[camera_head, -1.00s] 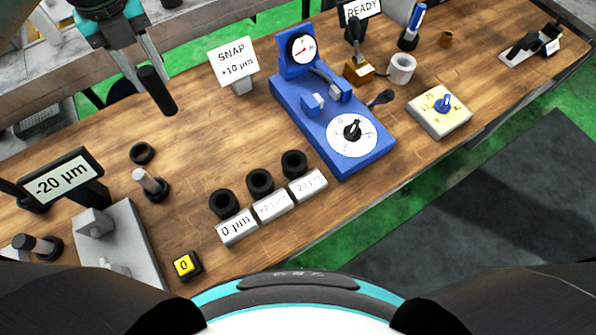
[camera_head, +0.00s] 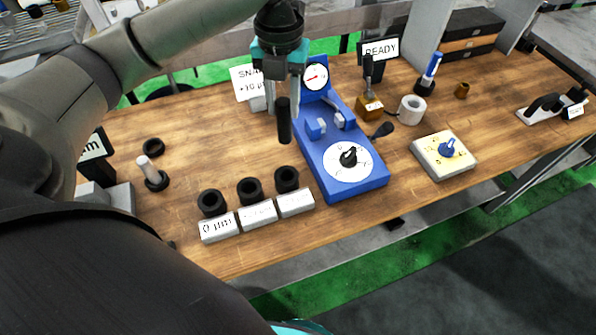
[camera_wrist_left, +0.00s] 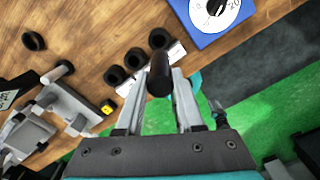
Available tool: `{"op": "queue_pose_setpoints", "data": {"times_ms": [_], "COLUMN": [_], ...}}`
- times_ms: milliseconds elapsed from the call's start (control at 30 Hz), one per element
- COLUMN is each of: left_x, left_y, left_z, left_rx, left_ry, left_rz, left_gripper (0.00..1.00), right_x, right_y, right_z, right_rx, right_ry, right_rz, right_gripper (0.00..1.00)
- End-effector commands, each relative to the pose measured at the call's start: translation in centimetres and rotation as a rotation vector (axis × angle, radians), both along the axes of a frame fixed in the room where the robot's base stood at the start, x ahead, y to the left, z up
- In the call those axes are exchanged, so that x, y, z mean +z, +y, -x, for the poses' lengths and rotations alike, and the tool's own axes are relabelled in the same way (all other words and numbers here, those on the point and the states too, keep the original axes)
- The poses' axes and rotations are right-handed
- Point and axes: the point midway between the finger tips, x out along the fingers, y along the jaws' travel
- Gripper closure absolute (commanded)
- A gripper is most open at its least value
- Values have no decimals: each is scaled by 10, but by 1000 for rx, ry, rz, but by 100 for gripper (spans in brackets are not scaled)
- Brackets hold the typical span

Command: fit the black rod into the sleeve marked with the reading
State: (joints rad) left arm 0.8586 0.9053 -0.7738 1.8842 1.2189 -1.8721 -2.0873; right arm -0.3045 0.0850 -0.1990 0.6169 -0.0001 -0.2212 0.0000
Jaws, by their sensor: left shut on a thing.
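My left gripper (camera_head: 284,92) is shut on the black rod (camera_head: 284,122), which hangs upright above the table. It is beyond the sleeve row in the head view, apart from the sleeves. The rod also shows between the fingers in the left wrist view (camera_wrist_left: 160,78). Three black sleeves stand in a row: left (camera_head: 211,203), middle (camera_head: 249,191) and right (camera_head: 286,179). Each has a white label block in front; the left label (camera_head: 218,227) reads 0 µm, the others are hard to read now. The display (camera_head: 95,150) is mostly hidden by my arm. My right gripper is out of view.
A blue gauge base (camera_head: 345,165) with a dial stands right of the rod. A SNAP +10 sign (camera_head: 247,82) is behind the gripper. A pinkish-topped peg (camera_head: 150,172) and black ring (camera_head: 153,147) are left. A cream knob box (camera_head: 443,155) is right.

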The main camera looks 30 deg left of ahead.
Motion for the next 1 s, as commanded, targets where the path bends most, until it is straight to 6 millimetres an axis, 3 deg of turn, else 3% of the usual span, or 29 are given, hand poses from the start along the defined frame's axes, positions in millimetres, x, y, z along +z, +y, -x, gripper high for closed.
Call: {"op": "queue_pose_setpoints", "data": {"times_ms": [200,400,533,767,1000], "left_x": [-59,-106,-124,-138,-172], "left_y": [0,0,0,0,0], "left_z": [1,0,0,0,0], "left_rx": [1,2,2,2,1], "left_ry": [4,1,-1,-1,0], "left_rz": [1,0,0,0,0], "left_gripper": [100,100,100,100,100], "right_x": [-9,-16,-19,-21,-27], "right_y": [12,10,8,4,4], "right_z": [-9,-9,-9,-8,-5], "right_rx": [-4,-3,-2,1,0], "right_ry": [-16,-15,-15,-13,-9], "right_rz": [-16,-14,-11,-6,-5], "right_gripper": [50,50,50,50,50]}}
